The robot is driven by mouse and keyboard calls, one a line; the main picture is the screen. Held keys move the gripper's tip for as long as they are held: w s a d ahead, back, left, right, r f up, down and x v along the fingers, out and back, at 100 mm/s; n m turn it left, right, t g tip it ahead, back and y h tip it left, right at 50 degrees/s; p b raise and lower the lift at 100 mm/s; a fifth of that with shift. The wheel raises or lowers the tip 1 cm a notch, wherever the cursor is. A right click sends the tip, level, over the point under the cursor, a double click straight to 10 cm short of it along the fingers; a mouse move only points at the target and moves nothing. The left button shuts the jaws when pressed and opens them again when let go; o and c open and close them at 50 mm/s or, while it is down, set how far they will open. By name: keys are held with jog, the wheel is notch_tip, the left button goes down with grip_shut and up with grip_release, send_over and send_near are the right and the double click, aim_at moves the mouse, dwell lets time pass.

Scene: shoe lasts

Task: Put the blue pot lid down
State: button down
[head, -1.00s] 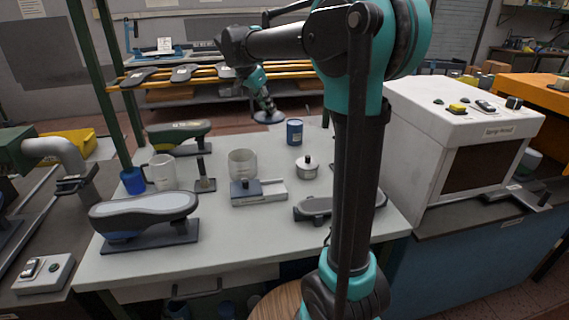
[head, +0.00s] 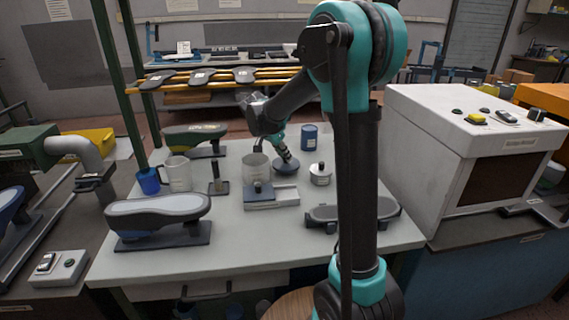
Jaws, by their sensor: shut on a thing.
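The blue pot lid (head: 287,168) shows as a dark blue-grey disc just over or on the light grey table (head: 250,236), between the clear beaker and the small silver pot. My gripper (head: 284,154) points down and is shut on the lid from above. The gripper is small in the view and hides the lid's knob. I cannot tell whether the lid's rim touches the table.
The clear beaker (head: 256,170) stands close on the left, the silver pot (head: 320,174) on the right, and the blue can (head: 309,137) behind. A grey block device (head: 272,198) lies in front.

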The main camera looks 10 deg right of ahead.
aim_at(284, 161)
jog(key=shift+f, duration=1.7)
jog(key=c, duration=1.4)
grip_release()
jog(key=shift+f, duration=0.1)
jog(key=shift+c, duration=0.2)
jog(key=v, duration=1.2)
